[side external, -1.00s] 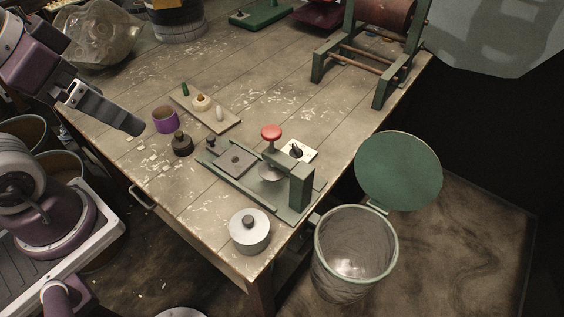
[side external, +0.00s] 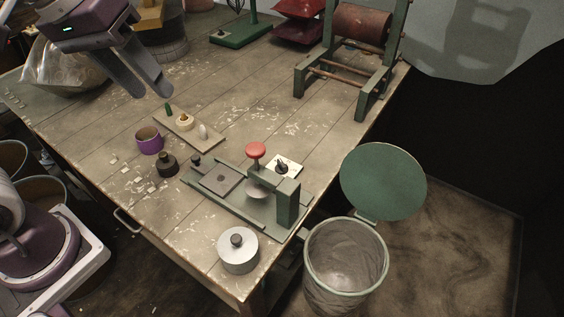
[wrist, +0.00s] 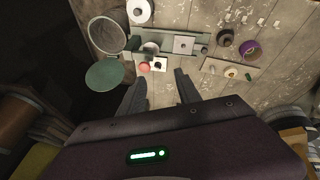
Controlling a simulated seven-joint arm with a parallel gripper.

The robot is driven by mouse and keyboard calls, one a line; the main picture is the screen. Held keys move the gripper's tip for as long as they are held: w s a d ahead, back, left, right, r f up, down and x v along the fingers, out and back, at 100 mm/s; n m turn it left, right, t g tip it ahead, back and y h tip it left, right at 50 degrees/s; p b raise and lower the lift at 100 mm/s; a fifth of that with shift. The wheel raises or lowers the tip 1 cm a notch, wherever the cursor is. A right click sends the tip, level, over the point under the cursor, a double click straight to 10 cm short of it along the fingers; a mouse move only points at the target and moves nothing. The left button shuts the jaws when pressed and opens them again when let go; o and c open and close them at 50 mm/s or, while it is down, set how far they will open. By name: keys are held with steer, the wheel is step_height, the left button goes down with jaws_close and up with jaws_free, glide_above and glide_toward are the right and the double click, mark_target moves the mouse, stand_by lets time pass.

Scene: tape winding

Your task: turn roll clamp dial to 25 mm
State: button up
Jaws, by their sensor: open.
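A small black dial on a white plate (side external: 292,170) sits on the bench behind the green clamp frame (side external: 289,203). The frame carries a red knob (side external: 256,150) and a grey square plate (side external: 220,180). The dial's scale marks are too small to read. In the wrist view the white plate (wrist: 152,66) lies beyond the fingertips, beside the red knob (wrist: 144,68). My gripper (side external: 150,92) is open and empty, high above the bench at upper left, well apart from the dial. Both fingers show in the wrist view (wrist: 160,76).
A wooden tray (side external: 192,133) with small parts, a purple cup (side external: 149,141), a black pot (side external: 167,164) and a silver canister (side external: 238,255) stand around the clamp. A green roller stand (side external: 363,92) is at the back right. A bin (side external: 345,262) stands off the edge.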

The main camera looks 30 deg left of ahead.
steer(key=w+f+n, duration=0.1)
steer(key=w, duration=0.3)
steer(key=w+d+f+n+g, duration=0.1)
steer(key=w+f, duration=0.1)
steer(key=w, duration=0.2)
steer(key=w+d+f+n, duration=0.1)
steer(key=w+f, duration=0.1)
steer(key=w, duration=0.2)
steer(key=shift+w+n+g, duration=0.25)
steer(key=shift+n+g, duration=0.15)
steer(key=shift+c, duration=0.2)
steer(key=n+g+y, duration=0.1)
steer(key=n+g, duration=0.1)
steer(key=n, duration=0.3)
glide_above(283, 164)
step_height(283, 164, down, 23)
steer(key=shift+f, duration=0.15)
step_height(283, 164, down, 7)
steer(key=shift+r, duration=0.15)
jaws_close()
